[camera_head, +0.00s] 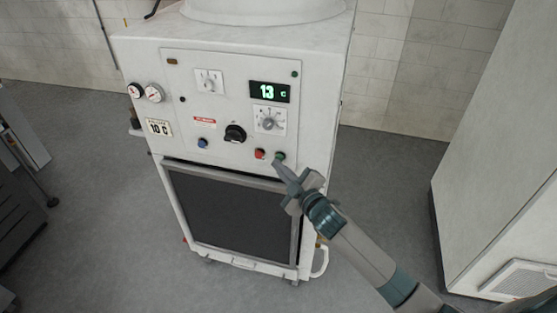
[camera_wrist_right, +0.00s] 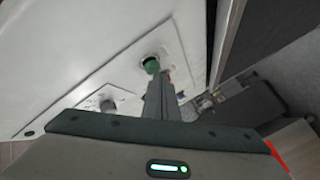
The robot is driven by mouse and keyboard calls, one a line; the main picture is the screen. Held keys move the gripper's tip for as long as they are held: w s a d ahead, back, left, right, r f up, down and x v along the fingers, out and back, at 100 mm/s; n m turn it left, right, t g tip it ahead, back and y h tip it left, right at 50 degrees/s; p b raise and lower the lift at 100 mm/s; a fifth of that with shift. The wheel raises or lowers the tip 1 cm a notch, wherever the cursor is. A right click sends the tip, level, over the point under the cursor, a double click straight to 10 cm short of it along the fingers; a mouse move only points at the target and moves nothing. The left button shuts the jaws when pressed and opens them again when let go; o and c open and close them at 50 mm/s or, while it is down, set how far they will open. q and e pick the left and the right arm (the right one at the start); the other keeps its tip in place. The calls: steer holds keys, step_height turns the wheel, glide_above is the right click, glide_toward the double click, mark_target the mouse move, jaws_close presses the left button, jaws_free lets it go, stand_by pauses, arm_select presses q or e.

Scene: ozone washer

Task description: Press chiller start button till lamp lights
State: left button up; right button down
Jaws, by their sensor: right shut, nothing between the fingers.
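The white chiller cabinet (camera_head: 235,43) has a front control panel. A green button (camera_head: 280,155) sits at the panel's lower right, beside a red button (camera_head: 260,154). My right gripper (camera_head: 278,165) is shut and empty, with its tips at or just below the green button. The wrist view shows the green button (camera_wrist_right: 151,65) right at the fingertips (camera_wrist_right: 158,76); I cannot tell whether they touch it. A small dark green lamp (camera_head: 295,74) at the panel's upper right does not look bright. My left gripper is out of view.
The display (camera_head: 269,92) reads 13 C. A dark grille (camera_head: 225,211) fills the lower front. A white cabinet (camera_head: 500,150) stands at right, with open floor between.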

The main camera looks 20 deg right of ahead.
steer(key=shift+w+d, duration=0.1)
stand_by(0.6)
steer(key=shift+s+a+p, duration=0.35)
steer(key=shift+s+a, duration=0.15)
steer(key=shift+s, duration=0.2)
steer(key=shift+s, duration=0.1)
steer(key=s+a, duration=0.1)
steer(key=s, duration=0.1)
steer(key=s+a+p, duration=0.1)
steer(key=s, duration=0.1)
steer(key=shift+a, duration=0.4)
stand_by(0.7)
